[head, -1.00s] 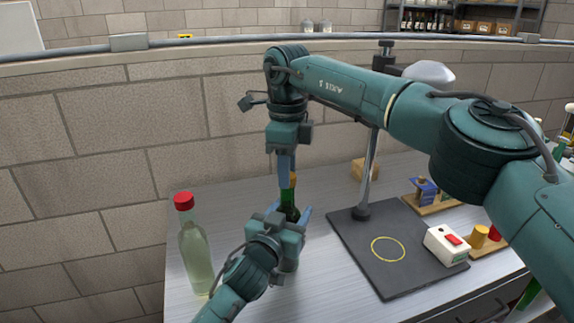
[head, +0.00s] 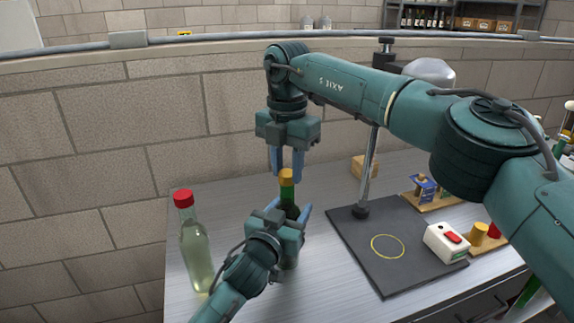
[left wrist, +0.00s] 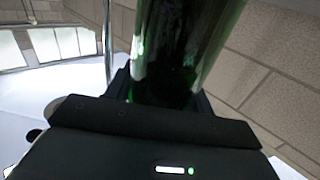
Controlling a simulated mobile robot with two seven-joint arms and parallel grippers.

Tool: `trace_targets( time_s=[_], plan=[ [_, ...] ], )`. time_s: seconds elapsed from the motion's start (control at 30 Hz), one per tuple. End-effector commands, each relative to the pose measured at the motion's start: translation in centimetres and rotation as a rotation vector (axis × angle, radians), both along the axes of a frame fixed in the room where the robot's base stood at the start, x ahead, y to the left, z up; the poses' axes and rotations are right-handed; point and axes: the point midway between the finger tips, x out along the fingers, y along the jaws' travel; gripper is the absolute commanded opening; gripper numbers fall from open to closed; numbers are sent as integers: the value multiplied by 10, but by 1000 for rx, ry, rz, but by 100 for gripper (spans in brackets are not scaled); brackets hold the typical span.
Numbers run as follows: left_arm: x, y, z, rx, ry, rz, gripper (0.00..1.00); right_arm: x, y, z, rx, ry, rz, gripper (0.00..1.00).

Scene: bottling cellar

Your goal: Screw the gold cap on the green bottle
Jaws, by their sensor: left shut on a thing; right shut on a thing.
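The green bottle (head: 287,195) stands upright near the middle of the table. Its dark green glass also fills the top of the left wrist view (left wrist: 185,45). My left gripper (head: 288,214) is shut on the bottle's body from the front and hides its lower part. The gold cap (head: 286,175) sits upright at the top of the bottle's neck. My right gripper (head: 286,172) points straight down from above, with its two blue fingers on either side of the gold cap, shut on it. The thread under the cap is not visible.
A clear bottle with a red cap (head: 196,250) stands to the left. A dark mat with a yellow ring (head: 405,268), a lamp-like stand (head: 367,180), a white switch box (head: 446,243) and wooden holders (head: 433,205) are to the right. A brick wall backs the table.

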Motion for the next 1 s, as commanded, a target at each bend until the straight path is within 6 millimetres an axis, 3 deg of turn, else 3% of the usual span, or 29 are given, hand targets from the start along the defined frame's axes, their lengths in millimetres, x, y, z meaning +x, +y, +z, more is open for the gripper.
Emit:
trace_targets(
  time_s=[0.6,0.8,1.0],
  plan=[
    [0,0,-1,1,2,1,0,-1,0,0,1,0,-1336,10],
    [0,0,-1,1,2,1,0,-1,0,0,1,-1,-1545,10],
    [0,0,-1,1,2,1,0,-1,0,0,1,-1,-1567,10]
  ],
)
